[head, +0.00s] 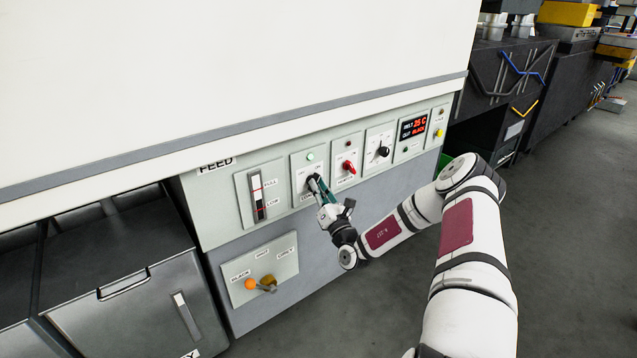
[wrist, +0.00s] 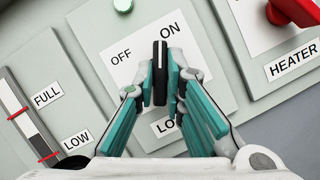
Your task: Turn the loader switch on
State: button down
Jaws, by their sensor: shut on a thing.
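The loader switch is a black bar knob (wrist: 160,62) on a white plate marked OFF on the left and ON on the upper right. Its far end points between the two words, nearer ON. My gripper (wrist: 160,88) has its teal fingers on both sides of the knob, shut on it. In the head view, my gripper (head: 318,186) reaches the loader panel, and the fingers hide most of the loader knob (head: 311,181). A green lamp (head: 310,157) sits above the switch; it also shows at the top of the wrist view (wrist: 123,5).
The red heater knob (head: 348,167) is close on the right, with a black dial (head: 382,151) and red-digit display (head: 413,126) beyond. A level gauge (head: 258,196) is on the left. An orange-ended lever (head: 251,284) sits below. Grey floor is open at right.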

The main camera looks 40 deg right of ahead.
jog(key=shift+f+m, duration=0.1)
jog(key=shift+m, duration=0.3)
jog(key=c, duration=1.7)
grip_release()
jog(key=shift+o, duration=0.2)
jog(key=shift+s, duration=0.15)
jog(key=v, duration=1.1)
jog(key=shift+s+a, duration=0.2)
jog(key=shift+s, duration=0.2)
